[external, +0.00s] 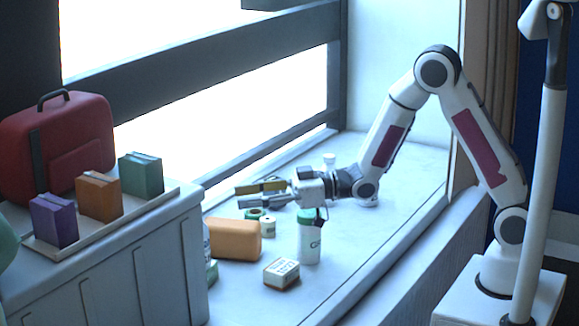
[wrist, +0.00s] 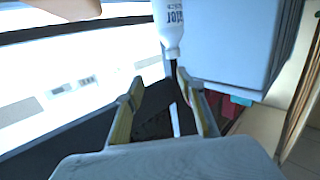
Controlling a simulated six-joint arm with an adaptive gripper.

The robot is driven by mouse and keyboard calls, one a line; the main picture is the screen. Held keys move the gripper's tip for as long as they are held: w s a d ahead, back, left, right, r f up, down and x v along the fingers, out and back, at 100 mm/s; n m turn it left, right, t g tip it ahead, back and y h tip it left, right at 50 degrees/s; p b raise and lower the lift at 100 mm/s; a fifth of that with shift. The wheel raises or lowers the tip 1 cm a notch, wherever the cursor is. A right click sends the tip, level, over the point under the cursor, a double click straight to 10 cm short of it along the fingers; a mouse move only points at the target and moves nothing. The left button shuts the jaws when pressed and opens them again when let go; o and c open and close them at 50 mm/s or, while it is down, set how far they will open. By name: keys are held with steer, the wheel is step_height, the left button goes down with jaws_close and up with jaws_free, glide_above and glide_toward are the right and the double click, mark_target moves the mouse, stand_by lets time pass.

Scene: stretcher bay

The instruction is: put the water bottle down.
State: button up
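The water bottle is white with dark lettering. In the wrist view the water bottle (wrist: 172,22) is at the top middle, its narrow end toward my fingertips. In the external view a white, labelled sliver (external: 206,242) beside the cabinet appears to be the same bottle, mostly hidden by the cabinet and an orange pack. My gripper (external: 248,194) reaches left above the counter, its two fingers apart. It also shows in the wrist view (wrist: 160,76), with yellow pads and an empty gap. The bottle is beyond the fingertips and not between them.
On the counter (external: 350,262) are an orange pack (external: 234,239), a green-capped white bottle (external: 311,238), a small labelled box (external: 281,273) and small rolls (external: 267,226). The cabinet (external: 160,255) at left holds a tray of coloured boxes and a red case (external: 58,145). The window rail runs behind.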

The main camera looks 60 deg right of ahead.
steer(key=s+d+r+m+g+h, duration=0.1)
steer(key=s+d+r+m+h, duration=0.3)
steer(key=d, duration=0.5)
steer(key=s+d+r+m+g+h, duration=0.1)
steer(key=s+d+r+h, duration=0.2)
steer(key=s+d+h, duration=0.5)
steer(key=s+d+f+m+g, duration=0.1)
steer(key=s+d+g, duration=0.1)
steer(key=s, duration=1)
steer(key=s+d+f+m+g+y, duration=0.1)
steer(key=s+d+m+g, duration=0.1)
steer(key=s, duration=1.1)
steer(key=shift+d+f+m+g, duration=0.3)
steer(key=shift+d+g, duration=0.4)
steer(key=shift+g, duration=0.1)
